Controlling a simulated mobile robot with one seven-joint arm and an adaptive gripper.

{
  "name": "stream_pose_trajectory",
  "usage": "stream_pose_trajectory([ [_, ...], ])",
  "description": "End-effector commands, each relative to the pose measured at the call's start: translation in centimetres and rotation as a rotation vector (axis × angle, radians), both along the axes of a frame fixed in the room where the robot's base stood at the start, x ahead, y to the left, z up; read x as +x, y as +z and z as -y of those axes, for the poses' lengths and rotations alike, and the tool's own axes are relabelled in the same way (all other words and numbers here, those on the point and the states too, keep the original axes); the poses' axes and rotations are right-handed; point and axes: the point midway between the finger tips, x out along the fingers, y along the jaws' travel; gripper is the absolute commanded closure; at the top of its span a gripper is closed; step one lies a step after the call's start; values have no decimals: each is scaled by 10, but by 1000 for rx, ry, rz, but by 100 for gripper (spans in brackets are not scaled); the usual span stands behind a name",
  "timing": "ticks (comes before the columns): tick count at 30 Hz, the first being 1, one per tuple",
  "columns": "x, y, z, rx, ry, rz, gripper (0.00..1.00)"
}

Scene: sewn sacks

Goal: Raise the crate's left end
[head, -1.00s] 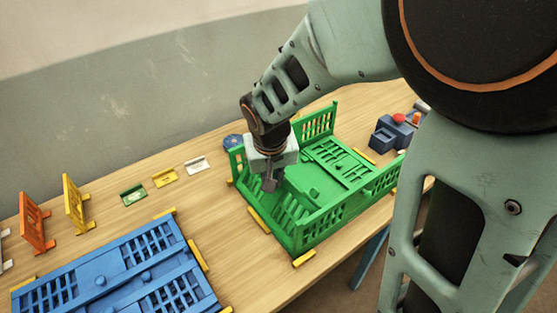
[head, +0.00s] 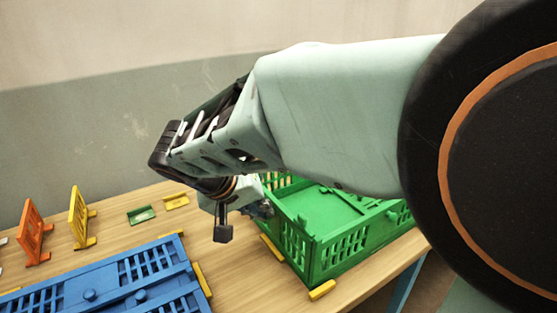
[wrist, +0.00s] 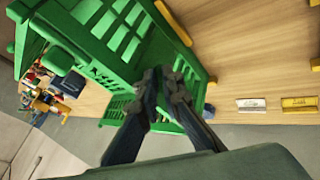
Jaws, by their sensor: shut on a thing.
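The green crate (head: 345,252) stands on the table with its near long side upright. Its left end (head: 294,243), a slotted panel, appears up at about upright. In the head view my arm hides its far part. My gripper (head: 243,222) is at the outer left of the crate, turned sideways. In the wrist view my gripper (wrist: 164,80) is shut on the edge of the slotted left end (wrist: 128,34), and the fingers hide the gripped spot.
A folded blue crate (head: 110,285) lies to the left. Yellow stops (head: 321,290) sit around the green crate. Orange (head: 33,232) and yellow (head: 79,218) panels stand at the back left. Small green (head: 141,214) and yellow (head: 176,201) plates lie behind.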

Motion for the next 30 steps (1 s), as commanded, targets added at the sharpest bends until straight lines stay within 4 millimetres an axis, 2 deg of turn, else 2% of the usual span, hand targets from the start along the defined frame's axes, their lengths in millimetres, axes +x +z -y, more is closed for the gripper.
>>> stream_pose_trajectory([
  [1,-7,-21,2,-3,-12,-33,100],
  [18,-9,-20,-3,-1,-4,-32,100],
  [19,-9,-20,-3,0,-3,-33,90],
  [22,-9,-20,-3,-1,-4,-34,79],
  [30,-9,-20,-1,-2,-7,-34,79],
])
